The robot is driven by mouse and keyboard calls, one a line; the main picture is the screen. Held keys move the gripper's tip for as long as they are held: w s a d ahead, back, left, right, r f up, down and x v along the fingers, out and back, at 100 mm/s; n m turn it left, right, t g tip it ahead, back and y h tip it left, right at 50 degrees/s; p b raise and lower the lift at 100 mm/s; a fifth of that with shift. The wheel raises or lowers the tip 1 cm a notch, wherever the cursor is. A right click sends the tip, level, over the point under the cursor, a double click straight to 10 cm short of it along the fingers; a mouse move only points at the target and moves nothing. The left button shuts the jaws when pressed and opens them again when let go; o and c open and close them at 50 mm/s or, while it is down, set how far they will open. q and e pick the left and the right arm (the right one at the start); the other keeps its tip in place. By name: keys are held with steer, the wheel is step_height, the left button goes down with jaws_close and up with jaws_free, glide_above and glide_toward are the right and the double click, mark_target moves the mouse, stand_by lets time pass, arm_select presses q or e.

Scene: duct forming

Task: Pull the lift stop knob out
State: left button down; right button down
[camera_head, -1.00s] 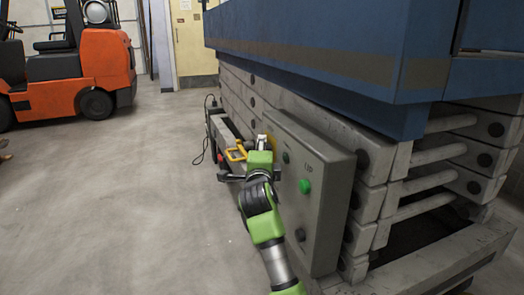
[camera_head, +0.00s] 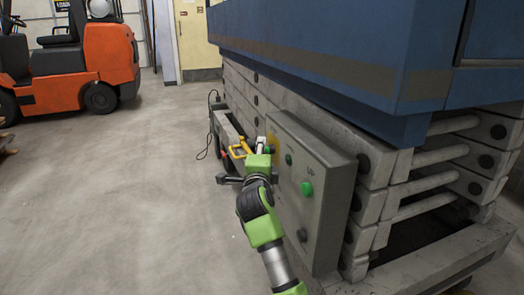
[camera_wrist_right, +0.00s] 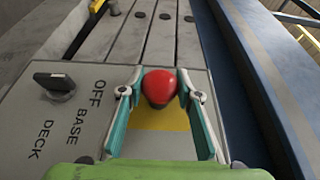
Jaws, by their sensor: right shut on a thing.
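The red round lift stop knob (camera_wrist_right: 159,87) sits over a yellow plate (camera_wrist_right: 160,120) on the grey control panel, in the right wrist view. My right gripper (camera_wrist_right: 158,92) has a finger on each side of the knob and is shut on it. In the head view my right gripper (camera_head: 261,146) is at the far edge of the control panel (camera_head: 318,205), where the knob is hidden by the gripper. My left gripper is in neither view.
A black selector switch (camera_wrist_right: 56,85) marked OFF, BASE and DECK is beside the knob. The panel also has a green UP button (camera_head: 306,189). The blue lift platform (camera_head: 330,50) overhangs the panel. An orange forklift (camera_head: 75,65) stands back left; open floor lies left.

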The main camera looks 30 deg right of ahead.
steer(key=c, duration=1.5)
jaws_free()
steer(key=shift+a, duration=0.3)
steer(key=shift+o, duration=0.2)
steer(key=v, duration=1.2)
steer(key=shift+d, duration=0.1)
